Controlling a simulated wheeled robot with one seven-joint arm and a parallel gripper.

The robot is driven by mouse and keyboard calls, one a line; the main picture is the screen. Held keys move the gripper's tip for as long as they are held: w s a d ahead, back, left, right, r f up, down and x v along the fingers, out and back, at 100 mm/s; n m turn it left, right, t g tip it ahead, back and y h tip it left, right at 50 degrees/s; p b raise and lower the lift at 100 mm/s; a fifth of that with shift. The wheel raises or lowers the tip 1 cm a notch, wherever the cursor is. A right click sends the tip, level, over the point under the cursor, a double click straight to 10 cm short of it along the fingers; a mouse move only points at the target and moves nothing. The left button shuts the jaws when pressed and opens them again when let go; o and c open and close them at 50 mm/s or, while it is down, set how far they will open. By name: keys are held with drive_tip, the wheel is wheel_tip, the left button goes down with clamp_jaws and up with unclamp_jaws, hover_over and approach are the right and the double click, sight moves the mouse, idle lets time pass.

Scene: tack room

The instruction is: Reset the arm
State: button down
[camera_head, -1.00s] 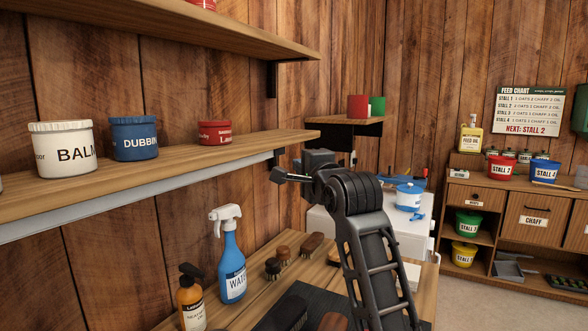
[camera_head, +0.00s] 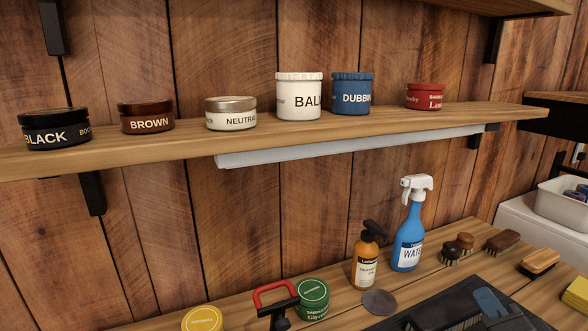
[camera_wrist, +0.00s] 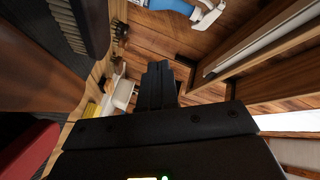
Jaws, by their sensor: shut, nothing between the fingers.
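My gripper (camera_wrist: 158,86) shows in the wrist view, its two dark fingers together in the middle of the picture with nothing between them. No gripper shows in the head view now. In the wrist view the blue spray bottle (camera_wrist: 172,6) is at the top edge, apart from the fingers, and a dark bristled brush (camera_wrist: 72,22) is at the upper left.
A wooden shelf (camera_head: 180,143) holds several tins and tubs, among them a white BALM tub (camera_head: 299,98). On the bench below stand the blue spray bottle (camera_head: 408,240), an orange pump bottle (camera_head: 367,262), a green tin (camera_head: 313,298) and several brushes. A white basin (camera_head: 560,207) is at the right.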

drive_tip(key=s+a+f+n, duration=0.2)
drive_tip(key=s, duration=0.4)
drive_tip(key=s+a+f+n+y, duration=0.1)
drive_tip(key=s+a+f+n, duration=0.1)
drive_tip(key=s, duration=0.4)
drive_tip(key=s+a+f+n+y, duration=0.1)
drive_tip(key=s+a+f+n, duration=0.1)
drive_tip(key=s, duration=0.4)
drive_tip(key=shift+s+a+f+n+g, duration=0.1)
drive_tip(key=shift+a+f+n+g, duration=0.3)
drive_tip(key=shift+a+f, duration=0.6)
drive_tip(key=s+n, duration=0.1)
drive_tip(key=s, duration=0.2)
drive_tip(key=s+a+n, duration=0.1)
drive_tip(key=s, duration=0.2)
drive_tip(key=s+a+n+y, duration=0.1)
drive_tip(key=s, duration=0.1)
drive_tip(key=shift+s, duration=0.4)
drive_tip(key=s+a+r+n+y, duration=0.1)
drive_tip(key=s+r+n, duration=0.2)
drive_tip(key=s, duration=0.6)
drive_tip(key=shift+a+n+g, duration=0.2)
drive_tip(key=shift+n+g, duration=0.2)
drive_tip(key=shift+n, duration=0.3)
drive_tip(key=shift+r, duration=0.1)
